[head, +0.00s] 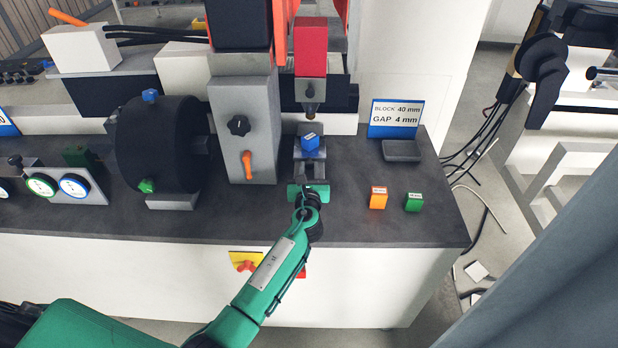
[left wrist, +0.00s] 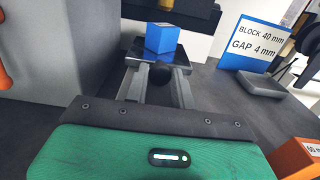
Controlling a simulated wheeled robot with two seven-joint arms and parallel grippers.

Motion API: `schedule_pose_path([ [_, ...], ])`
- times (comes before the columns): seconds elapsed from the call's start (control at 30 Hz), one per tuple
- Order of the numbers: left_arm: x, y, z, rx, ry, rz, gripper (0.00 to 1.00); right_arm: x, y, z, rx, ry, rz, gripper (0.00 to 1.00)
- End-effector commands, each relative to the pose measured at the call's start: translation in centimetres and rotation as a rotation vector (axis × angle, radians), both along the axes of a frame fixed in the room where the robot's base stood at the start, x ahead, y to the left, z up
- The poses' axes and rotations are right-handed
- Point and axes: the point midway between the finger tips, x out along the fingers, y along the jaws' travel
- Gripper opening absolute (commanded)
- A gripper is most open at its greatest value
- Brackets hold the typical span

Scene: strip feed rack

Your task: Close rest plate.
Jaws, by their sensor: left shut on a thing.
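The rest plate (left wrist: 181,63) is a small dark plate below the red-topped press head (head: 310,92). A blue block (head: 309,143) stands on it, and it also shows in the left wrist view (left wrist: 161,39). A round black knob (left wrist: 160,73) sits at the plate's near edge. My left gripper (head: 310,174) reaches in from the front. In the left wrist view its two grey fingers (left wrist: 158,92) lie on either side of the knob, shut on it. The exact finger contact is partly hidden. My right gripper is not in view.
An orange block (head: 378,199) and a green block (head: 413,203) stand to the right on the dark bench. A sign (head: 396,118) reads "BLOCK 40 mm, GAP 4 mm". A grey housing (head: 243,130) with an orange lever stands close on the left.

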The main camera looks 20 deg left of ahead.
Motion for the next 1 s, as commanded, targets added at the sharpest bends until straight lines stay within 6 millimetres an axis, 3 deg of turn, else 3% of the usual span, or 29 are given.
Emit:
schedule_pose_path([
  [0.23, 0.0, 0.0, 0.0, 0.0, 0.0, 0.0, 0.0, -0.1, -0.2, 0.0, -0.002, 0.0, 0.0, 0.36],
  [0.27, 0.0, 0.0, 0.0, 0.0, 0.0, 0.0, 0.29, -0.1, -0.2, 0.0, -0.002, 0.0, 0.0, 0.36],
  [0.37, 0.0, 0.0, 0.0, 0.0, 0.0, 0.0, 0.46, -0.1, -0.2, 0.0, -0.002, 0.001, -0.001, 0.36],
  [0.77, -0.7, -0.2, 0.0, 0.0, 0.0, 0.0, 0.46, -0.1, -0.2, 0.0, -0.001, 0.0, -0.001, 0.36],
  [1.0, -4.8, -1.4, -0.2, -0.001, 0.002, -0.001, 0.46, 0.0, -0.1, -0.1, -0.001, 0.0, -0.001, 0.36],
])
